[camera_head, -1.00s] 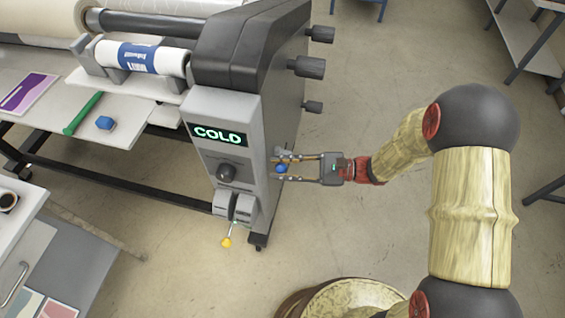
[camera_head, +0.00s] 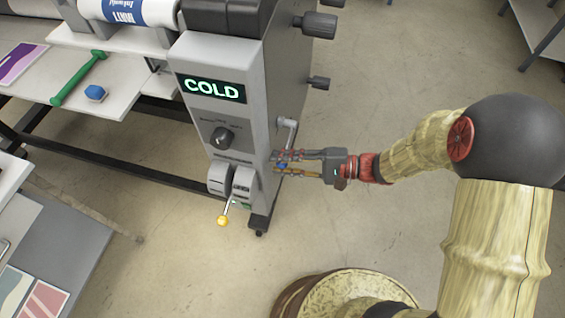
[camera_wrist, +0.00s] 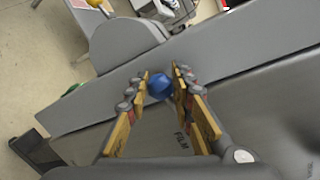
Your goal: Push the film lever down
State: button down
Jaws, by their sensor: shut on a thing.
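The film lever's blue knob (camera_head: 282,166) is on the right side of the grey laminator, with a silver joint (camera_head: 287,124) just above it. In the wrist view the blue knob (camera_wrist: 160,86) sits between my fingertips, near a panel marked FILM (camera_wrist: 182,142). My gripper (camera_head: 283,164) comes in from the right and is shut on the knob; it also fills the wrist view (camera_wrist: 161,85). The fingers partly hide the knob in the head view, and the lever's shaft is mostly hidden.
The laminator's front has a COLD display (camera_head: 212,88), a black dial (camera_head: 222,137) and a yellow-tipped lever (camera_head: 222,221). Black rollers' knobs (camera_head: 319,24) jut out above my gripper. A green-handled tool (camera_head: 80,78) lies on the feed table.

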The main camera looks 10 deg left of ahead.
jog(key=shift+f, duration=0.35)
jog(key=c, duration=1.6)
grip_release()
jog(key=shift+o, duration=0.3)
jog(key=shift+d+r, duration=0.1)
jog(key=d+r, duration=0.2)
jog(key=d, duration=0.9)
jog(key=shift+w+d, duration=0.2)
jog(key=shift+d, duration=0.15)
jog(key=shift+f, duration=0.1)
